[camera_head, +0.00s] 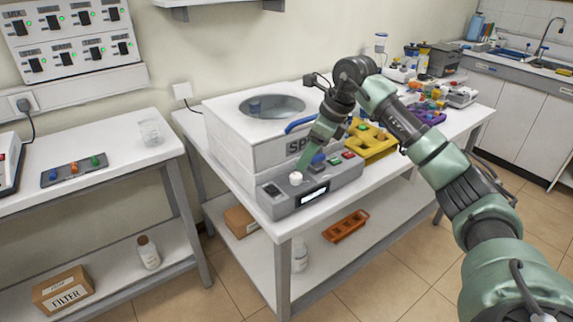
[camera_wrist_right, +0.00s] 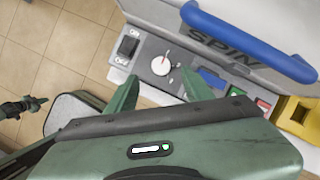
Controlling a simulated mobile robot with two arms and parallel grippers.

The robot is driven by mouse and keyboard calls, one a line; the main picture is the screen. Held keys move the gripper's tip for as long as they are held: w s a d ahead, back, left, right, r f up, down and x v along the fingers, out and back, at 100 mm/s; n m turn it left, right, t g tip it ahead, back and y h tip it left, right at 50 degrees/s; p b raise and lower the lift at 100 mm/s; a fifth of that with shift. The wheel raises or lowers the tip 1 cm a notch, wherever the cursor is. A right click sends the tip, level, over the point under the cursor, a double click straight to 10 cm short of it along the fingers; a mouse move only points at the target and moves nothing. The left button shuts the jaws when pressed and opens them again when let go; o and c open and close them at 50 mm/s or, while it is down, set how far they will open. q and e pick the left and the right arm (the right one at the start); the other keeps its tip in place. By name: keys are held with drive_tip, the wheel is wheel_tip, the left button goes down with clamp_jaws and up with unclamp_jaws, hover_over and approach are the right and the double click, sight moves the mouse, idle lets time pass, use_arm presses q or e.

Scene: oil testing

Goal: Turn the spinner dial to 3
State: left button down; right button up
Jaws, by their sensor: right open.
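The spinner (camera_head: 225,133) is a white box with a round opening on top, a blue handle and a SPIN label. My right gripper (camera_head: 304,165) is open just above the dial, partly hiding the panel. In the wrist view its two fingers (camera_wrist_right: 160,88) are spread on either side of the dial, apart from it. The dial's numbers are too small to read. My left gripper is not in the head view.
The panel also has an on/off switch (camera_wrist_right: 127,46), a display (camera_head: 314,195) and green and red buttons. A yellow rack (camera_head: 374,148) stands right of the spinner. A side table (camera_head: 110,162) at left holds a beaker (camera_head: 150,132) and a switch strip (camera_head: 75,170).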

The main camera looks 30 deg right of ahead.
sight(296, 175)
drive_tip(key=x, duration=0.4)
drive_tip(key=shift+s+f+p, duration=0.1)
drive_tip(key=shift+f+p, duration=0.25)
drive_tip(key=shift+x, duration=1.1)
drive_tip(key=shift+w+f, duration=0.15)
drive_tip(key=shift+w, duration=0.1)
clamp_jaws()
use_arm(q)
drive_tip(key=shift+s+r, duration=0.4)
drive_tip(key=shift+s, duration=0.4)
